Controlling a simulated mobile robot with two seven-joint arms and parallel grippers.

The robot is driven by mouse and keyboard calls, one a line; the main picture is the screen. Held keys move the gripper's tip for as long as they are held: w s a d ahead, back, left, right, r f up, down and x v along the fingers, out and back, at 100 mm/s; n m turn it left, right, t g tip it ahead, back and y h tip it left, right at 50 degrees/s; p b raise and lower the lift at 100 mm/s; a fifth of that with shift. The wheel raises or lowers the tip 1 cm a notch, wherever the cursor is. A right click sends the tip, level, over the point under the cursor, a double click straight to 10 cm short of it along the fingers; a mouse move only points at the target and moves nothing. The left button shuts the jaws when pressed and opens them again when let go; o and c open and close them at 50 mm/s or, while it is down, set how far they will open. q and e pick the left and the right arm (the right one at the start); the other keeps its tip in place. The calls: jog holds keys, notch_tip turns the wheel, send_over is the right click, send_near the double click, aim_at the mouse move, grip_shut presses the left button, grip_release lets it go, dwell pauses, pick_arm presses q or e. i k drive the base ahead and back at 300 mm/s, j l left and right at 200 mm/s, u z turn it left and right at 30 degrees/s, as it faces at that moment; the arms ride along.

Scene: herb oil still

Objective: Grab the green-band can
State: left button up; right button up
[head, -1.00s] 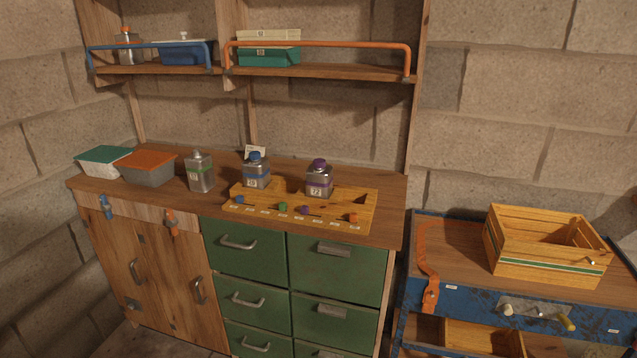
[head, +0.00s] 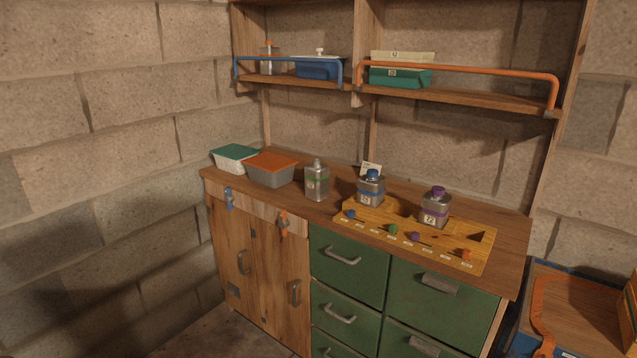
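Neither of my grippers shows in the head view.
A blue-capped can (head: 371,188) and a purple-capped can (head: 435,207) stand at a wooden rack (head: 480,262) with coloured knobs. An orange-lidded box (head: 270,170) and a green-lidded box (head: 235,157) stand left. Shelves with a blue rail (head: 290,60) and orange rail (head: 460,70) hang above.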

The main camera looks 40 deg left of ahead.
aim_at(317, 174)
jog(key=i+j, duration=0.1)
jog(key=j, duration=0.3)
jog(key=i+j+u, duration=0.1)
jog(key=j, duration=0.35)
jog(key=i+j, duration=0.1)
jog(key=j, duration=0.3)
jog(key=i+j+u, duration=0.1)
jog(key=j, duration=0.3)
jog(key=i+j, duration=0.1)
jog(key=j, duration=0.3)
jog(key=i+j+u, duration=0.1)
jog(key=j, duration=0.3)
jog(key=i+j, duration=0.15)
jog(key=j, duration=0.25)
